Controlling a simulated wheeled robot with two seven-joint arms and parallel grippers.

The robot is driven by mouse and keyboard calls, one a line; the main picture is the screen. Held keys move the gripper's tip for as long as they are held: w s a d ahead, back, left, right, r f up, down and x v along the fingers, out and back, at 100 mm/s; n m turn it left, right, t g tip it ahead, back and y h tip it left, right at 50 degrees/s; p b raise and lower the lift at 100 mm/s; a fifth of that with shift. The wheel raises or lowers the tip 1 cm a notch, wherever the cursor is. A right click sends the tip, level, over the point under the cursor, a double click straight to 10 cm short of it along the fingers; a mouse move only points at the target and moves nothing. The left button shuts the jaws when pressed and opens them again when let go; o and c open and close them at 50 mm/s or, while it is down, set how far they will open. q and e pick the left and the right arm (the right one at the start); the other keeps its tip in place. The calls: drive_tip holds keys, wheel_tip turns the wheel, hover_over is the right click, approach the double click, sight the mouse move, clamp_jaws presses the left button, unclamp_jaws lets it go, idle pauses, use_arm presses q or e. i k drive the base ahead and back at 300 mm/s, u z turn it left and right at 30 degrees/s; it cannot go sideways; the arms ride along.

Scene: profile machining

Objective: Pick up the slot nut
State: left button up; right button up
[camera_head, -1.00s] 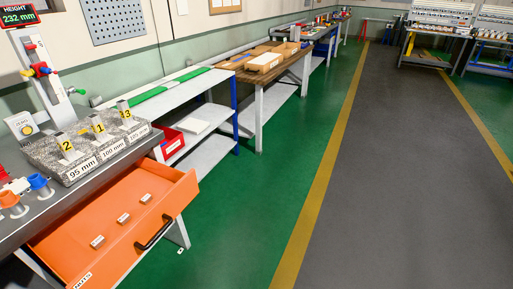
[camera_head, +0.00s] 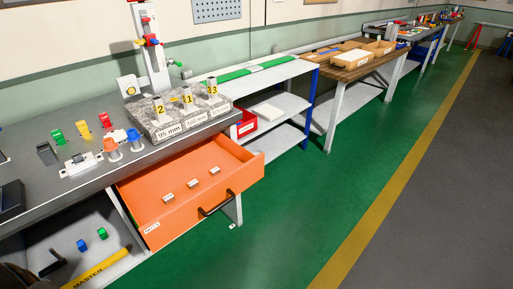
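I cannot tell for certain which piece is the slot nut. A small light piece with a dark spot (camera_head: 232,226) lies on the green floor below the open drawer, by the table leg. Three small labelled pieces lie in a row inside the open orange drawer (camera_head: 150,236): a near one (camera_head: 168,198), a middle one (camera_head: 192,184) and a far one (camera_head: 215,171). Their exact shape is too small to tell. Neither of my grippers shows in the head view.
The drawer juts out from the grey bench (camera_head: 60,110), its black handle (camera_head: 216,204) facing the aisle. A stone block (camera_head: 165,135) with numbered pieces and a height gauge (camera_head: 150,50) stand above. A yellow "MASTER" bar (camera_head: 105,270) lies below. Green floor at right is clear.

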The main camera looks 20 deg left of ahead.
sight(191, 184)
drive_tip(key=u, duration=1.5)
